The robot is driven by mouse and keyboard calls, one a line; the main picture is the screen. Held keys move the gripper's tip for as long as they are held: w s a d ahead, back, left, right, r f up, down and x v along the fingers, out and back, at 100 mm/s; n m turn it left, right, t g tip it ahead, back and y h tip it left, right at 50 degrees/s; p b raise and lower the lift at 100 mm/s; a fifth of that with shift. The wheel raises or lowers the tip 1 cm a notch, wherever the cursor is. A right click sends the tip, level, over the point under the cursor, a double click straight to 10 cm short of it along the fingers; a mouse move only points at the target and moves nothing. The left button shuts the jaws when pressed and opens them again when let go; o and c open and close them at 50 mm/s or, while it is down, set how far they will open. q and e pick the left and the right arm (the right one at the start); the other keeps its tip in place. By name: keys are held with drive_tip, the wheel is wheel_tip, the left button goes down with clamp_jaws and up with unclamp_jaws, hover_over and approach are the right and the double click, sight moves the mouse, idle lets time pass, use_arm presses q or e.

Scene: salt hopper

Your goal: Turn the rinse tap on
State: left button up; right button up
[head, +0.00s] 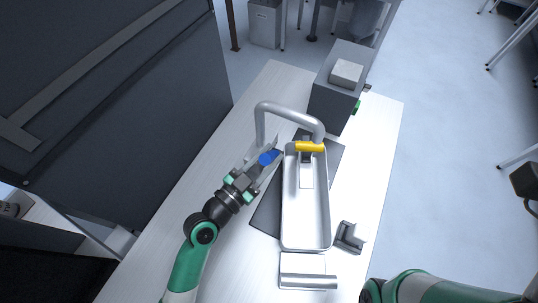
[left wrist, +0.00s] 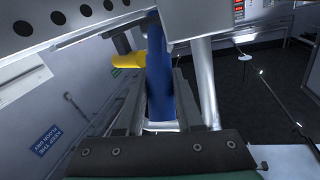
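A grey tap pipe (head: 290,110) arches at the back of a long metal tray (head: 290,215). A blue tap lever (head: 268,157) is at the pipe's left foot. My left gripper (head: 262,160) reaches it from the front left. In the left wrist view the blue lever (left wrist: 158,85) stands between my two spread fingers (left wrist: 160,105). The fingers look open around it; contact cannot be told. A yellow part (head: 310,146) is at the tray's far end and shows in the left wrist view (left wrist: 127,61). My right gripper is out of view.
A dark grey box (head: 335,100) with a pale block (head: 346,73) on top stands behind the tray. A grey angled bracket (head: 349,238) lies right of the tray, and a metal holder (head: 308,272) is in front. The white table (head: 180,230) is clear at left.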

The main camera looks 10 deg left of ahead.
use_arm(q)
clamp_jaws()
idle(1.0)
